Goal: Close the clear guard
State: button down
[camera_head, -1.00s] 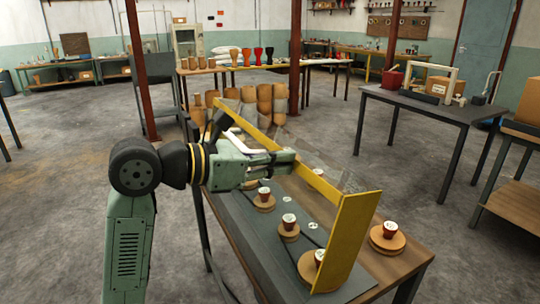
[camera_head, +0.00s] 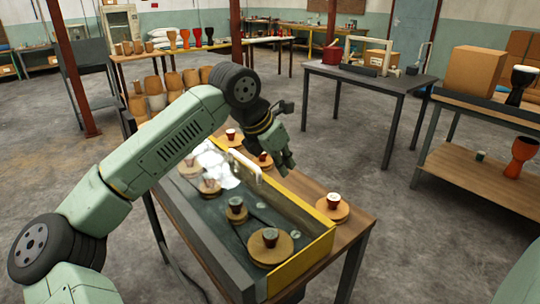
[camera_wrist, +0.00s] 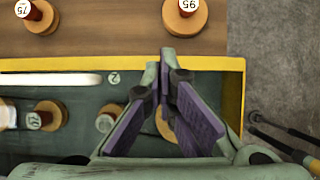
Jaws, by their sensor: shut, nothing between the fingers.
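The clear guard with its yellow frame (camera_head: 303,264) now lies low over the dark tray (camera_head: 200,222) on the bench. Glare shows on its clear panel, and the panel looks about flat; I cannot tell if its edge is fully seated. Its white handle (camera_head: 243,160) shows near the far edge, and also in the wrist view (camera_wrist: 50,79). My gripper (camera_head: 287,172) is shut and empty, above the guard's far right edge. In the wrist view its purple-padded fingers (camera_wrist: 168,58) overlap the yellow edge; whether they touch it is unclear.
Small red-and-white drums on wooden discs sit under the guard, such as one (camera_head: 270,239). Another (camera_head: 332,205) stands outside it on the wooden bench top (camera_head: 352,222). A grey table (camera_head: 385,88) stands behind to the right. Floor is free between.

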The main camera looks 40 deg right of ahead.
aim_at(291, 197)
jog(key=shift+y, duration=0.8)
jog(key=b+x, duration=0.3)
jog(key=x, duration=0.5)
jog(key=shift+a, duration=0.1)
jog(key=shift+f, duration=0.7)
jog(key=shift+s+f, duration=0.1)
jog(key=shift+f, duration=0.1)
jog(key=shift+r, duration=0.1)
notch_tip(291, 197, up, 15)
jog(key=p, duration=0.1)
